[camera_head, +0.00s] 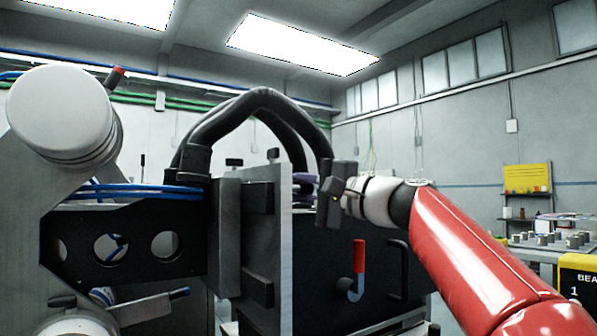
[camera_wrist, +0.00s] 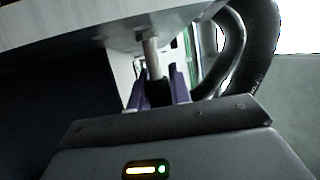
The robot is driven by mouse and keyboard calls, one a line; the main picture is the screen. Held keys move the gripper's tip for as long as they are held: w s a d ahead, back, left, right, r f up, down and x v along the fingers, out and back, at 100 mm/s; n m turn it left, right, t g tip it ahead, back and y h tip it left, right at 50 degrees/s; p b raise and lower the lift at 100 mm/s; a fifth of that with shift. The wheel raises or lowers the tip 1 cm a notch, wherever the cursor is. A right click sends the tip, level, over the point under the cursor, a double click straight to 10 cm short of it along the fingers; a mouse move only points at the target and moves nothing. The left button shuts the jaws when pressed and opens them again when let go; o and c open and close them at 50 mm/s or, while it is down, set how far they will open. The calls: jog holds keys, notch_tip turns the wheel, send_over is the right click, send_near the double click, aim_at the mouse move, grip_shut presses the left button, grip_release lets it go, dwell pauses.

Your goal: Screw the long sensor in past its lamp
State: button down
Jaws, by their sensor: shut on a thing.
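In the wrist view my gripper (camera_wrist: 157,78) has its purple fingers on either side of a dark piece, shut on what looks like the long sensor (camera_wrist: 152,60). A pale, narrow shaft runs from between the fingers up to the underside of a light plate (camera_wrist: 105,28). Whether its thread is engaged cannot be told. In the head view my gripper (camera_head: 304,180) is at the upper right edge of the upright metal plate (camera_head: 264,215), and the sensor is hidden there. No lamp on the sensor can be made out.
Thick black hoses (camera_head: 262,98) arch over the plate, and one also passes close right of the fingers in the wrist view (camera_wrist: 262,50). A black panel (camera_head: 325,255) with a red-and-grey lever (camera_head: 357,270) stands below my gripper. A large roller (camera_head: 60,112) is at left.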

aim_at(312, 189)
dwell(0.3)
jog(key=c, duration=1.3)
grip_release()
jog(key=b+v, duration=0.1)
jog(key=v, duration=0.6)
jog(key=shift+s+d+b, duration=0.25)
jog(key=shift+d+b, duration=0.05)
jog(key=shift+d, duration=0.05)
